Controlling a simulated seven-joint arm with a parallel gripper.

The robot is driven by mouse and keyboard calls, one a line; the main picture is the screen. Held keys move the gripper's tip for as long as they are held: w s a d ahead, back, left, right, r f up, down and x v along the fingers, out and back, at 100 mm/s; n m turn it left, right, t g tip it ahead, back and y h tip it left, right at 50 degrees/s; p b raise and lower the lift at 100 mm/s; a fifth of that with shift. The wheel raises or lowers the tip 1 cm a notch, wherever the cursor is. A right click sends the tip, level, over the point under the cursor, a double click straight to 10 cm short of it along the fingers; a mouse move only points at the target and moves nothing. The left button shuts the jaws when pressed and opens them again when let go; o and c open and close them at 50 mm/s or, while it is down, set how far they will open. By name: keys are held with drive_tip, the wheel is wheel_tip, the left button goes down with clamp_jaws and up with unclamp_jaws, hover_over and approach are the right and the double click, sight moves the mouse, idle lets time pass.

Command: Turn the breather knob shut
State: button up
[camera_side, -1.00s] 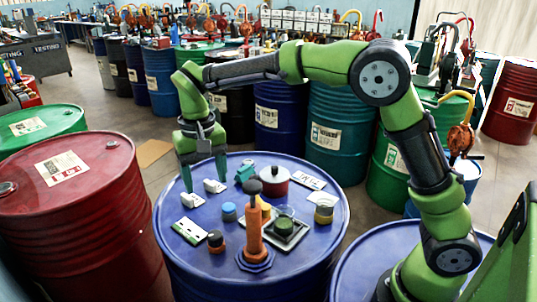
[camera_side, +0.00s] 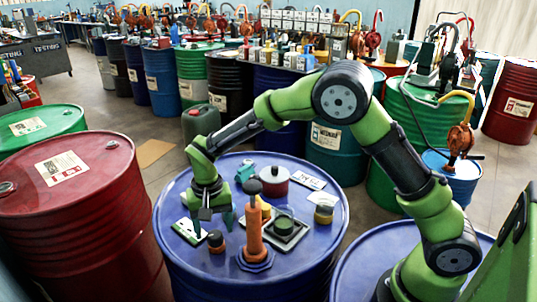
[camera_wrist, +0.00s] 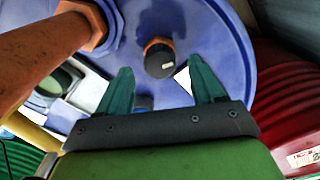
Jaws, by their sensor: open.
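The breather knob (camera_side: 216,241) is a small black knob on an orange base, standing at the front left of the blue drum top (camera_side: 185,262). In the wrist view the knob (camera_wrist: 158,60) shows a white mark on its face. My gripper (camera_side: 212,225) points down just behind and above the knob, with its two green fingers spread. In the wrist view the open gripper (camera_wrist: 158,78) has its fingertips on either side below the knob, with nothing between them. The fingers appear apart from the knob.
An orange pump (camera_side: 254,240) with a black top stands close right of the knob. A white card (camera_side: 184,230) lies left. A red drum (camera_side: 75,230) stands left.

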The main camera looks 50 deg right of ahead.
drive_tip(key=shift+f, duration=1.05)
drive_tip(key=c, duration=1.1)
drive_tip(key=shift+o, duration=0.2)
drive_tip(key=n, duration=0.4)
drive_tip(key=shift+n, duration=0.3)
drive_tip(key=o, duration=1.1)
drive_tip(key=shift+c, duration=0.2)
drive_tip(key=shift+r, duration=0.1)
